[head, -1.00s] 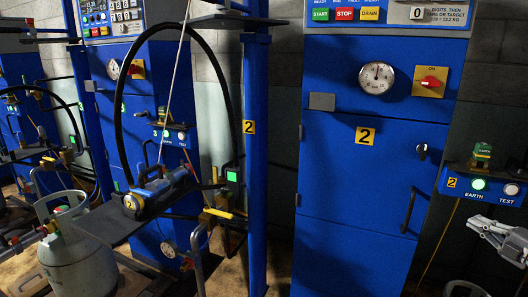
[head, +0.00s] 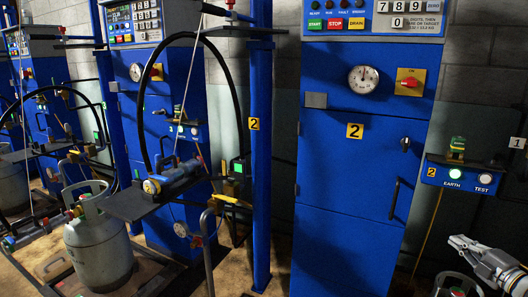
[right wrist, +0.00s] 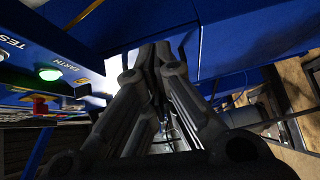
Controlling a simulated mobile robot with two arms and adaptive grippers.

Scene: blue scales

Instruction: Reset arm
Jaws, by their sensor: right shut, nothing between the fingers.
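My right gripper (head: 464,243) is at the lower right of the head view, below the earth/test box (head: 462,176) of station 2. It is shut and empty, apart from anything in that view. In the right wrist view its dark fingers (right wrist: 150,50) meet near the top middle, with the green earth light (right wrist: 50,73) to the left. My left gripper is not in view.
The tall blue cabinet (head: 350,170) of station 2 stands in the middle. A blue post (head: 261,150) rises between. Bare floor shows at the cabinet's foot.

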